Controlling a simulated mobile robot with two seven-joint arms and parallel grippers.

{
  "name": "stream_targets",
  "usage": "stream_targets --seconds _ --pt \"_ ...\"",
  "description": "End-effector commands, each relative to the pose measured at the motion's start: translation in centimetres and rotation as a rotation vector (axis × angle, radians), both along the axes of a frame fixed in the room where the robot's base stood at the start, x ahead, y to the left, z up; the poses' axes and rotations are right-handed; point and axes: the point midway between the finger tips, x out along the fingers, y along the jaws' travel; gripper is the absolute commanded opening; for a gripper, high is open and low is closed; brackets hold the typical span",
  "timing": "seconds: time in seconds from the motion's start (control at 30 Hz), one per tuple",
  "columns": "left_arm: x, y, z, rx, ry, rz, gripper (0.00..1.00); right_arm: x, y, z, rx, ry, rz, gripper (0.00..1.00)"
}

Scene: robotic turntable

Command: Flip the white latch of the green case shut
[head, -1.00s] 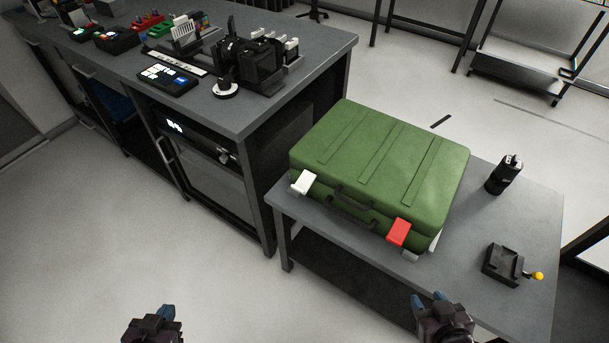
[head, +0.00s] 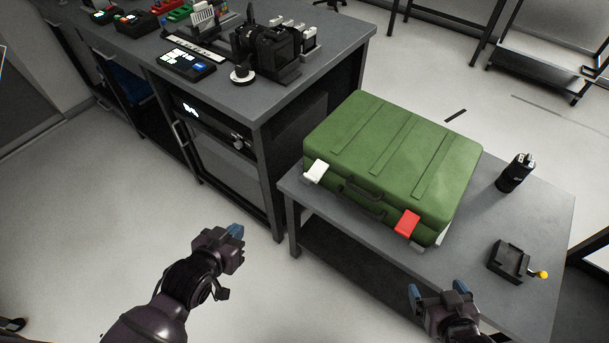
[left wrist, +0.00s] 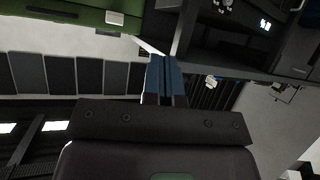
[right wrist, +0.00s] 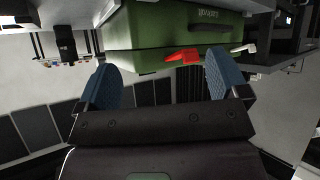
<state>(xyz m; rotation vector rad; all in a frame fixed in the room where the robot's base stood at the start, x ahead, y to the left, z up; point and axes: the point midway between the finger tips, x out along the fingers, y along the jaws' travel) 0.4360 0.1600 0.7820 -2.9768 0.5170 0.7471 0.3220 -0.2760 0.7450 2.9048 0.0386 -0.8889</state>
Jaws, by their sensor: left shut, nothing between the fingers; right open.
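The closed green case (head: 395,150) lies flat on a low grey table. Its white latch (head: 316,171) is at the front left and sticks outward from the lid; in the right wrist view the white latch (right wrist: 245,48) also juts out. The red latch (head: 407,223) sits at the front right, also raised. My left gripper (head: 236,232) is shut and empty, in front of and below the white latch, apart from the case. In the left wrist view its blue fingers (left wrist: 161,75) are together. My right gripper (head: 438,290) is open and empty, in front of the table's right part.
A black cylindrical device (head: 515,173) and a black block with a yellow knob (head: 510,261) stand on the low table (head: 545,215) right of the case. A taller grey bench (head: 330,62) with equipment is at the left. Floor in front is clear.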

Motion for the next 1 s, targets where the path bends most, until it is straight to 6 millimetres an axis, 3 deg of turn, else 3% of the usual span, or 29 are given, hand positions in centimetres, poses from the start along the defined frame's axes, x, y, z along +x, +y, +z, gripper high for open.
stream_targets --seconds 0.03,0.2,0.4,1.0 --pt "1.6 -1.5 1.5 -0.003 -0.019 -0.047 0.00 0.1 0.0 0.6 0.001 -0.006 -0.001 0.93" --pt "5.2 -5.6 4.4 -0.004 -0.037 -0.174 0.00 -0.2 0.0 0.7 0.004 0.001 -0.007 0.93" --pt "7.6 -8.2 6.5 0.025 -0.038 -0.265 0.00 -0.4 0.2 1.2 0.014 -0.004 -0.017 0.93" --pt "8.6 -9.1 7.0 0.041 -0.033 -0.297 0.00 -1.2 -0.1 0.6 0.007 0.015 -0.016 0.93"
